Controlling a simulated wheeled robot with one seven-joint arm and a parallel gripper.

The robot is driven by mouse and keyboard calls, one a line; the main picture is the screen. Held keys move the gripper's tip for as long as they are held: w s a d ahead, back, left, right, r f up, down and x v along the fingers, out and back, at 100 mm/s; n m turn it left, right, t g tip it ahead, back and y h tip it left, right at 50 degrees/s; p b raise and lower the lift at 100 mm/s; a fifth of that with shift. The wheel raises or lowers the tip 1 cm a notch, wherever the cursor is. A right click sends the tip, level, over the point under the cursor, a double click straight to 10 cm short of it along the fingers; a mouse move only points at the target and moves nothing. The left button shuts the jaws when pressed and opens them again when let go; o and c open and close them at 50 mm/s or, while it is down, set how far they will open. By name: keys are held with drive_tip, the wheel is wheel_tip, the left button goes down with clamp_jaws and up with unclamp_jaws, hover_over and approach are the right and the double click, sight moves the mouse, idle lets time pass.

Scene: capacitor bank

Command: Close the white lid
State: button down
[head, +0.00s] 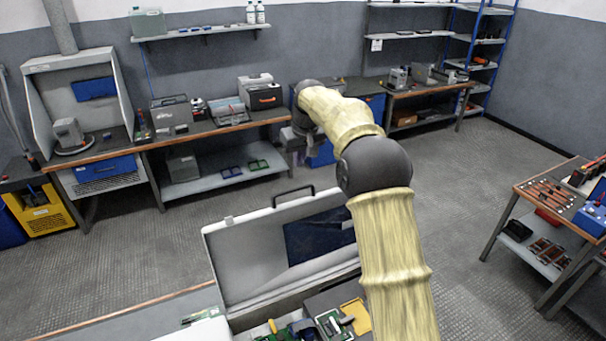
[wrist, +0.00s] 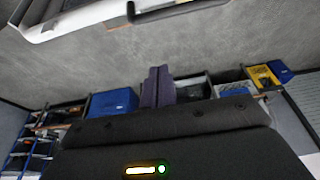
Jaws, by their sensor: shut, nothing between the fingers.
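The white lid (head: 275,255) belongs to a case and stands raised, leaning back, with a dark blue panel inside it and a dark handle on its top edge. In the wrist view, a pale edge of the lid (wrist: 70,18) with the handle shows along the top of the picture. My gripper (wrist: 157,86) is shut and empty, apart from the lid. In the head view my arm reaches past the lid's right side, and its far end is beyond the lid's top edge; the fingertips are hard to make out there.
The open case holds a green circuit board (head: 333,323), a yellow piece (head: 355,315) and other small parts. A long workbench (head: 215,132) runs along the back wall. A tool table (head: 550,205) stands at the right. Grey floor (head: 470,160) between them is clear.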

sight(306, 187)
drive_tip(key=shift+s+d+f+p, duration=0.15)
drive_tip(key=shift+s+f+p, duration=0.2)
drive_tip(key=shift+f+p, duration=0.45)
drive_tip(key=shift+s+d+f+p, duration=0.15)
drive_tip(key=shift+s+f+p, duration=0.25)
drive_tip(key=shift+f+p, duration=0.4)
drive_tip(key=shift+s+d+f+p, duration=0.15)
drive_tip(key=shift+s+f+p, duration=0.2)
drive_tip(key=shift+f+p, duration=0.45)
drive_tip(key=shift+f, duration=0.15)
drive_tip(key=shift+b, duration=0.3)
drive_tip(key=shift+s+d+b, duration=0.25)
drive_tip(key=shift+s+b, duration=0.1)
drive_tip(key=shift+b, duration=0.45)
drive_tip(key=shift+s+t, duration=0.3)
drive_tip(key=shift+t, duration=0.1)
drive_tip(key=shift+s+d+b, duration=0.1)
drive_tip(key=shift+s+b, duration=0.1)
drive_tip(key=shift+b, duration=0.3)
drive_tip(key=shift+s+y, duration=0.1)
drive_tip(key=shift+y, duration=0.2)
